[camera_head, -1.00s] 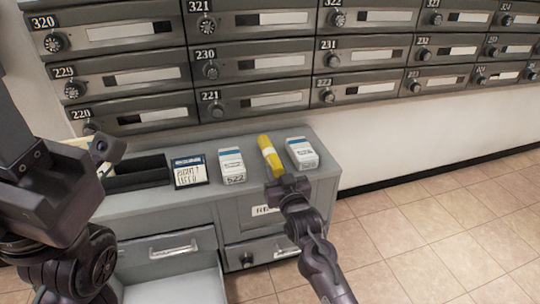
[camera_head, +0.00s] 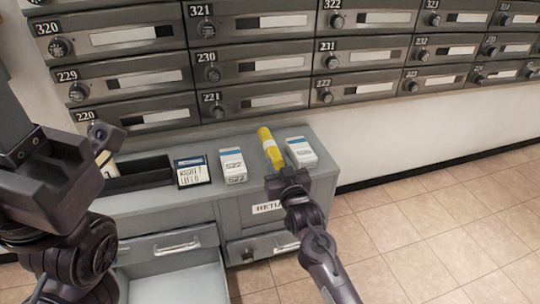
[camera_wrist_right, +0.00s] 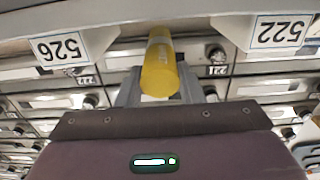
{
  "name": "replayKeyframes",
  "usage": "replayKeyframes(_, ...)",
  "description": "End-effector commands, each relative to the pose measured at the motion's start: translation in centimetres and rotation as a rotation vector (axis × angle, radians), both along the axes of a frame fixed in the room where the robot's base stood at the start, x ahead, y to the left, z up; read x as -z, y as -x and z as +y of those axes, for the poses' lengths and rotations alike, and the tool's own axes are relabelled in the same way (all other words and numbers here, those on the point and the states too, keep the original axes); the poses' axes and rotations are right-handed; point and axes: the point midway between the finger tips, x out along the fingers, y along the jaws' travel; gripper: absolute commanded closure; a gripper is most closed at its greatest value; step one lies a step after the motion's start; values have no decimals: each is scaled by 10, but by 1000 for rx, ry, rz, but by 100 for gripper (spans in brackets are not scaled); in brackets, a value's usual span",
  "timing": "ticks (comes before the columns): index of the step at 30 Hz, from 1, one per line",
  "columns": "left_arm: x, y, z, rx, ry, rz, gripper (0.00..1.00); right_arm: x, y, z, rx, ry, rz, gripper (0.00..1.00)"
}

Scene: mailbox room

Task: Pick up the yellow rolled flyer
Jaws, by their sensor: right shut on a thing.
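The yellow rolled flyer (camera_head: 270,148) is above the right part of the grey cabinet top, between two white boxes. My right gripper (camera_head: 285,178) is shut on its near end. In the right wrist view the flyer (camera_wrist_right: 158,72) stands out between the fingers of the right gripper (camera_wrist_right: 160,95), pointing away from the palm. Whether its far end touches the cabinet is hard to tell. My left arm is at the left edge, with its gripper (camera_head: 102,140) near the cabinet's left end; its fingers do not show clearly.
White boxes (camera_head: 232,165) and (camera_head: 301,152) stand on either side of the flyer. A dark box with a handwritten label (camera_head: 192,172) and a black tray (camera_head: 139,181) are farther left. An open drawer (camera_head: 175,285) juts out below. Mailboxes (camera_head: 254,66) line the wall behind.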

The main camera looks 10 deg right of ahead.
Motion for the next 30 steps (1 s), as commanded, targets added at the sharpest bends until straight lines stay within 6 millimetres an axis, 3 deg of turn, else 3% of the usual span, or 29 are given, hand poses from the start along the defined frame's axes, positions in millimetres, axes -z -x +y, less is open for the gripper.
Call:
replayKeyframes(16, -54, 0, 0, 0, 0, 0, 64, -3, 72, -3, 0, 0, 3, 88)
replayKeyframes(30, -55, 0, 0, 0, 0, 0, 64, 0, 78, -3, 0, 0, 0, 88)
